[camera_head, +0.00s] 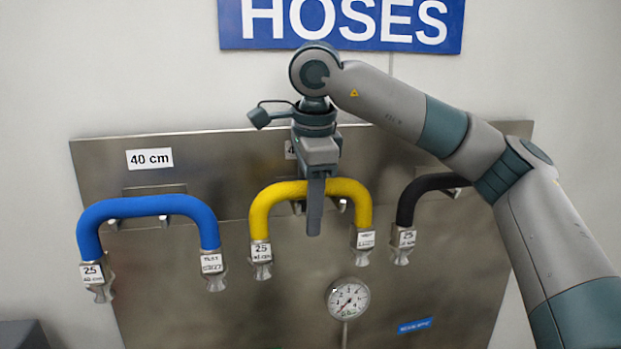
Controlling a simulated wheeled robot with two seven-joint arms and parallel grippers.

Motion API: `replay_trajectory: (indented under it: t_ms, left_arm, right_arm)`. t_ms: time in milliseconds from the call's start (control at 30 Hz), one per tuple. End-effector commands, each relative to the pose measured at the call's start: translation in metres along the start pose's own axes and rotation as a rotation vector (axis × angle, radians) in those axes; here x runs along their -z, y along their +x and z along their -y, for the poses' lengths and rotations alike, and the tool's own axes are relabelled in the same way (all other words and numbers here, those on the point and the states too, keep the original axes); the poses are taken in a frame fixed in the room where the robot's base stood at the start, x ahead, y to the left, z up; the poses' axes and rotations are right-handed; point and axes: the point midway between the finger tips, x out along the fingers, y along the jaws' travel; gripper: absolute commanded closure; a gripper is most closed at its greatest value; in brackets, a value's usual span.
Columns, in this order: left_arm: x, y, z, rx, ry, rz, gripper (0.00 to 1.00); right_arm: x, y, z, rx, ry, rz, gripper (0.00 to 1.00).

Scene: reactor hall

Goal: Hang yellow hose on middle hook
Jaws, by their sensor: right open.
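The yellow hose (270,198) is an upside-down U with metal end fittings hanging down, in the middle of the metal panel. Prongs of the middle hook (343,204) show just under its top bend, and the hose appears to rest on them. My right gripper (314,228) points down in front of the top bend, open, its fingers seen edge-on and overlapping in the picture. It covers part of the hose and of the hook, so I cannot tell whether the fingers touch the hose. My left gripper is not in view.
A blue hose (150,206) hangs on the left hook, under a "40 cm" label (150,159). A black hose (408,205) hangs at the right, partly behind my right arm. A pressure gauge (348,299) sits low on the panel (230,310). A blue HOSES sign (270,25) is above.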

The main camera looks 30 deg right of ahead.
Motion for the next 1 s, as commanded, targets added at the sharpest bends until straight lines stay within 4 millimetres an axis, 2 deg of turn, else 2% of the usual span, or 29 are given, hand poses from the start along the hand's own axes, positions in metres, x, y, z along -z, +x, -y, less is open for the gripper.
replay_trajectory:
  t_ms: [267,1000]
  left_arm:
    - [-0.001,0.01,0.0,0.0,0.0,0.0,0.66]
    - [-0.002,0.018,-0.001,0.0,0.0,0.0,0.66]
  right_arm:
    - [-0.001,-0.021,0.0,0.004,0.0,0.002,0.54]
    - [0.0,-0.127,0.0,0.005,0.002,0.001,0.54]
